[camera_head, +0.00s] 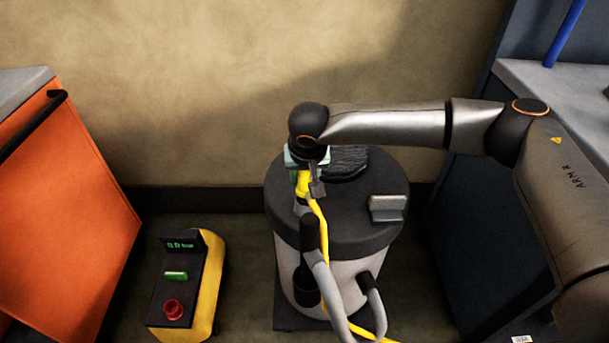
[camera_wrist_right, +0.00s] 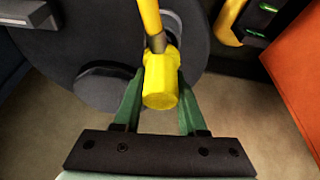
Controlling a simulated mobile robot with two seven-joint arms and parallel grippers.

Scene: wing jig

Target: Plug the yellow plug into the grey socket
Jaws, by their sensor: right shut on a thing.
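The yellow plug (camera_head: 303,184) is held in my right gripper (camera_head: 308,177), above the dark lid of a round machine. In the right wrist view the plug (camera_wrist_right: 161,82) sits between the two green fingers of the gripper (camera_wrist_right: 157,95), which are shut on its sides. A yellow cable (camera_head: 321,228) runs from the plug down the front of the machine. A grey block (camera_head: 388,208) stands on the lid, right of the gripper and apart from it; I cannot tell whether it is the grey socket. My left gripper is out of view.
The round machine's body (camera_head: 345,265) has grey hoses (camera_head: 326,283) in front. A yellow and black control box (camera_head: 184,287) with a red knob stands on the floor at left. An orange cabinet (camera_head: 65,205) is far left, a dark cabinet (camera_head: 470,230) right. Floor lies between box and machine.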

